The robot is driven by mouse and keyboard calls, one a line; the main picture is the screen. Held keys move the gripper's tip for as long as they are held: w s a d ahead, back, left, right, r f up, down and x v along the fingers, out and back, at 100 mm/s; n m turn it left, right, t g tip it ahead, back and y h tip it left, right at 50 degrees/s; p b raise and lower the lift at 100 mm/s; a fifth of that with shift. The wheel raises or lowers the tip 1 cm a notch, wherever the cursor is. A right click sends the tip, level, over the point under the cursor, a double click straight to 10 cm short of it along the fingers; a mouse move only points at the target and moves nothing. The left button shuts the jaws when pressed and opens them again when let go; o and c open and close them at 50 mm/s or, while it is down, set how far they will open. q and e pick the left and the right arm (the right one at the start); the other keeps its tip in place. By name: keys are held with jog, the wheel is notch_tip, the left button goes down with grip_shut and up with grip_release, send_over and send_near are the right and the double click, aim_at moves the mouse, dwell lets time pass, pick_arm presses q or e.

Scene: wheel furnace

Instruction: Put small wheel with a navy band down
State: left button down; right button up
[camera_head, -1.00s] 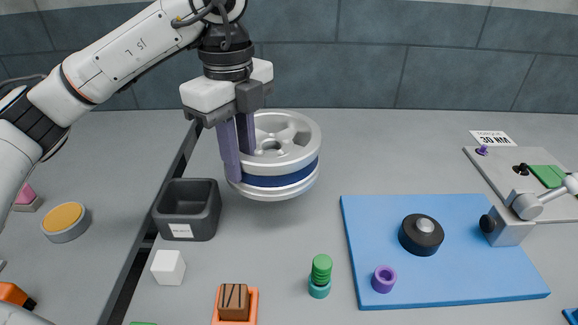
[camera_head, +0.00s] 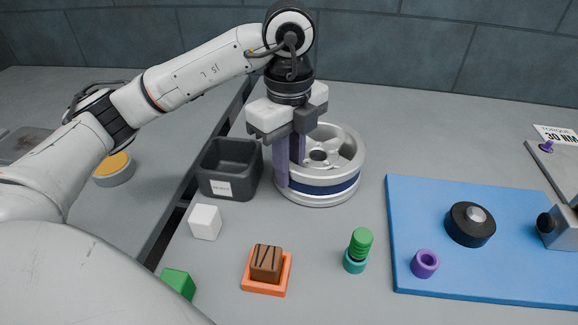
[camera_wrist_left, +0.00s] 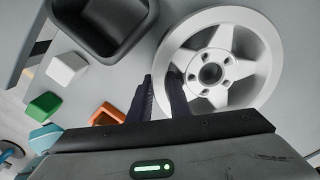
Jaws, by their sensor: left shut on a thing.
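Whether a thin gap is left under the wheel I cannot tell. My right gripper is not in view.
A dark grey bin (camera_head: 212,187) stands close left of the wheel. A white cube (camera_head: 205,222), a brown block on an orange tray (camera_head: 267,287) and a green-teal peg (camera_head: 358,250) stand in front. The blue mat (camera_head: 425,195) with a black knob (camera_head: 470,224) lies right.

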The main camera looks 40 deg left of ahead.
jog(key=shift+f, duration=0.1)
pick_arm(q)
jog(key=c, duration=1.6)
grip_release()
jog(key=shift+f, duration=0.1)
jog(key=shift+c, duration=0.2)
